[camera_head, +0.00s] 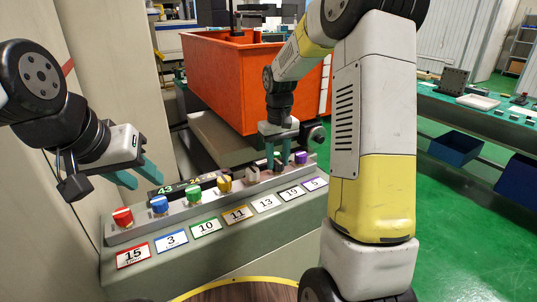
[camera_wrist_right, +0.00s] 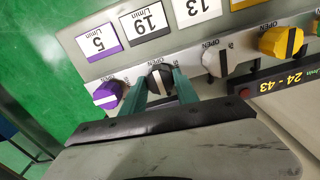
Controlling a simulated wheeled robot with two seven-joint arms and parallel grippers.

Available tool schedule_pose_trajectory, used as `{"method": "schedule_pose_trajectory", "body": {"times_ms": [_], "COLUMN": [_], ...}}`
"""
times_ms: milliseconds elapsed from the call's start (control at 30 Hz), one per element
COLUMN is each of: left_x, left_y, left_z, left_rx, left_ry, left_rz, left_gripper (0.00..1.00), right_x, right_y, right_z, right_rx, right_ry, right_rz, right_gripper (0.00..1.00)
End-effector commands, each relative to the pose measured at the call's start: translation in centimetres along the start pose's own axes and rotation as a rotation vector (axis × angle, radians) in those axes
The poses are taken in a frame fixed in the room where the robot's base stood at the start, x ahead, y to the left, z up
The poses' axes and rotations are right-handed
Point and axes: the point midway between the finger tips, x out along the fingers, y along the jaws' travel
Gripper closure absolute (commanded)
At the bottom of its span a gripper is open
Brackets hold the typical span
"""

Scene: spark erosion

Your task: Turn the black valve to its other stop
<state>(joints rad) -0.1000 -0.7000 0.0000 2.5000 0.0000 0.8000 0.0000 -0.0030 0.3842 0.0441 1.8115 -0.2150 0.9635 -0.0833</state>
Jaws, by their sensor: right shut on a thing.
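My left gripper (camera_head: 137,174) is open and empty, above the left end of the panel, apart from the knobs.
The grey panel (camera_head: 215,246) carries other knobs: red (camera_head: 122,217), blue (camera_head: 159,204), green (camera_head: 193,193), yellow (camera_head: 224,183), white (camera_head: 252,174) and purple (camera_wrist_right: 107,95). Purple and white flank the black valve closely. An orange tank (camera_head: 222,82) stands behind. Green floor lies right.

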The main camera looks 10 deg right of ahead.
Motion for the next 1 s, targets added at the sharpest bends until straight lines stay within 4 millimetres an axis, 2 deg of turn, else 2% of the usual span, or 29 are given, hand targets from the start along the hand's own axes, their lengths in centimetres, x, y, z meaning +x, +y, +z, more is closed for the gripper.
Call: {"method": "schedule_pose_trajectory", "body": {"times_ms": [100,133,200,233,567,667,1000], "left_x": [0.0,0.0,0.0,0.0,0.0,0.0,0.0], "left_y": [0.0,0.0,0.0,0.0,0.0,0.0,0.0], "left_z": [0.0,0.0,0.0,0.0,0.0,0.0,0.0], "left_rx": [0.0,0.0,0.0,0.0,0.0,0.0,0.0], "left_ry": [0.0,0.0,0.0,0.0,0.0,0.0,0.0], "left_rz": [0.0,0.0,0.0,0.0,0.0,0.0,0.0], "left_gripper": [0.64,0.64,0.64,0.64,0.64,0.64,0.64], "right_x": [-0.1,-0.1,-0.1,-0.1,-0.2,-1.3,-6.7], "right_y": [0.1,0.1,0.1,0.1,0.0,0.0,0.0], "right_z": [0.0,0.0,0.0,0.0,0.0,-0.1,-0.1], "right_rx": [-0.001,-0.001,-0.001,-0.001,0.0,0.001,-0.001], "right_ry": [0.002,0.002,0.001,0.001,0.001,0.002,0.003], "right_rz": [0.002,0.002,0.001,0.001,0.001,0.001,0.001], "right_gripper": [1.0,0.58,0.44,0.42,0.42,0.42,0.42]}}
